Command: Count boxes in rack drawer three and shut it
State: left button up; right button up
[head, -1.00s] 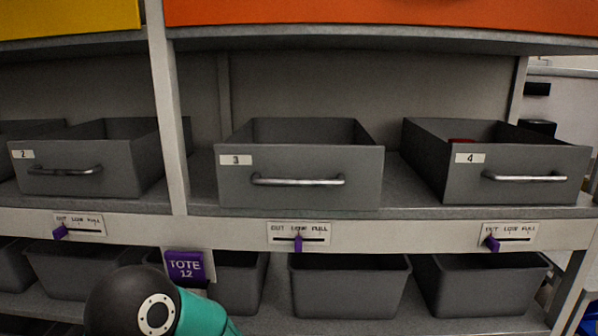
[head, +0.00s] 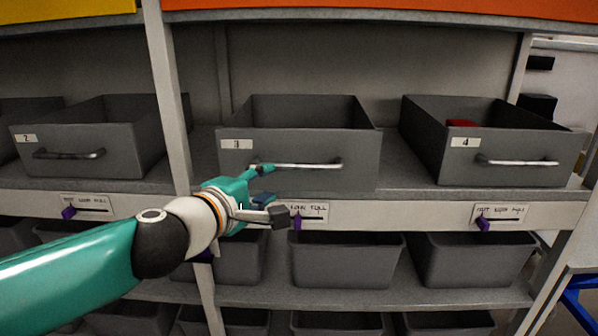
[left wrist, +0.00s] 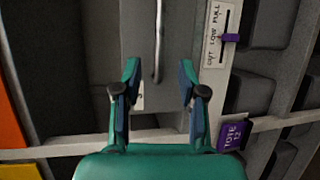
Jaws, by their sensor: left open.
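Drawer three (head: 352,152) is a grey bin with a "3" label, in the middle of the rack shelf in the head view. Its top is open, but its floor is hidden behind the front; I see no boxes in the part that shows. Its silver bar handle (head: 312,166) runs across the front. My left gripper (head: 271,193) is open before the handle's left end; one finger overlaps the handle in the picture, and I cannot tell whether they touch. In the left wrist view, the handle (left wrist: 158,45) lies ahead, between the lines of the open fingers (left wrist: 159,68).
Drawer two (head: 120,157) and drawer four (head: 510,155), with a red item (head: 461,124) inside, flank it. Below is a slider (head: 298,222) with its purple knob at LOW. Grey totes (head: 345,262) fill the lower shelf. A rack post (head: 168,100) stands left.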

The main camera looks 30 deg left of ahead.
aim_at(295, 169)
pick_arm(q)
jog(key=b+x, duration=0.2)
jog(key=x, duration=1.2)
jog(key=shift+d+f+b, duration=0.1)
jog(key=shift+b, duration=0.3)
grip_shut()
